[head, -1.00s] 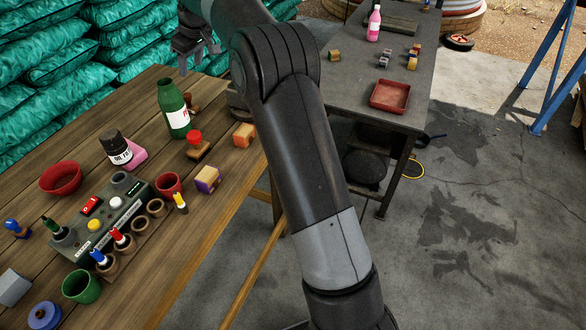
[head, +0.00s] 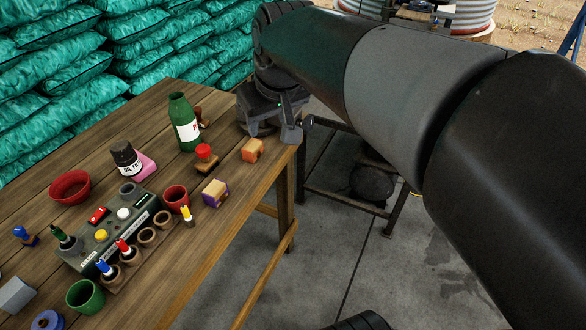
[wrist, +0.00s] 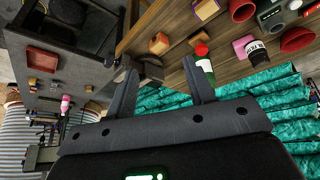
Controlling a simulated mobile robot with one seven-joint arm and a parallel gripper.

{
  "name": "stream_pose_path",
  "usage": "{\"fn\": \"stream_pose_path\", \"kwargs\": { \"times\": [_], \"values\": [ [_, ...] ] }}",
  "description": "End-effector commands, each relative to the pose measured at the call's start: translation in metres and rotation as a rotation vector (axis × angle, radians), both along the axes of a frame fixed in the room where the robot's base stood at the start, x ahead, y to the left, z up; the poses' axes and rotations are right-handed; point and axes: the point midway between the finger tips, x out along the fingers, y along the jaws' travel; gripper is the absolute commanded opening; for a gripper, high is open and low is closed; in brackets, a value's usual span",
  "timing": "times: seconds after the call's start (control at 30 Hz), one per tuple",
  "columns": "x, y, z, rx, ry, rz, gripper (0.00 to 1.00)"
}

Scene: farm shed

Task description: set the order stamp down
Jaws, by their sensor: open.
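Several stamp-like things stand on the wooden table (head: 150,95); I cannot tell which is the order stamp. A brown wooden-handled one (head: 202,117) is partly hidden behind the bottle. A blue one (head: 25,236) is at the left. My gripper (head: 270,130) is at the table's far right corner, beyond the orange block (head: 253,150). In the wrist view my gripper (wrist: 158,88) has its fingers spread, holding nothing. A dark round thing (wrist: 150,68) shows beyond them.
A control box (head: 118,225) with marker holders, a red cup (head: 176,198), a purple-sided block (head: 215,193) and a red bowl (head: 70,187) crowd the table. A grey table with a red tray (wrist: 42,59) and pink bottle (wrist: 65,103) shows in the wrist view. Green sacks (head: 150,40) stand behind.

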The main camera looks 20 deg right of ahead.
Motion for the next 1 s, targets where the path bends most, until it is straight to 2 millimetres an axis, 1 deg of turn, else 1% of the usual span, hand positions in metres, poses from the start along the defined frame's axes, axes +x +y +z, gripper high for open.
{"fn": "stream_pose_path", "kwargs": {
  "times": [0.03, 0.1, 0.2, 0.3, 0.4, 0.5, 0.57, 1.0],
  "values": [
    [-0.022, -0.004, -0.007, 0.005, -0.008, -0.026, 0.49],
    [-0.048, -0.009, -0.018, 0.015, -0.016, -0.063, 0.49],
    [-0.081, -0.015, -0.036, 0.029, -0.025, -0.111, 0.49],
    [-0.106, -0.02, -0.053, 0.042, -0.032, -0.149, 0.49],
    [-0.121, -0.022, -0.065, 0.05, -0.037, -0.174, 0.49],
    [-0.129, -0.023, -0.072, 0.054, -0.039, -0.188, 0.49],
    [-0.131, -0.024, -0.074, 0.056, -0.039, -0.191, 0.49],
    [-0.131, -0.023, -0.074, 0.055, -0.038, -0.19, 0.49]
  ]
}}
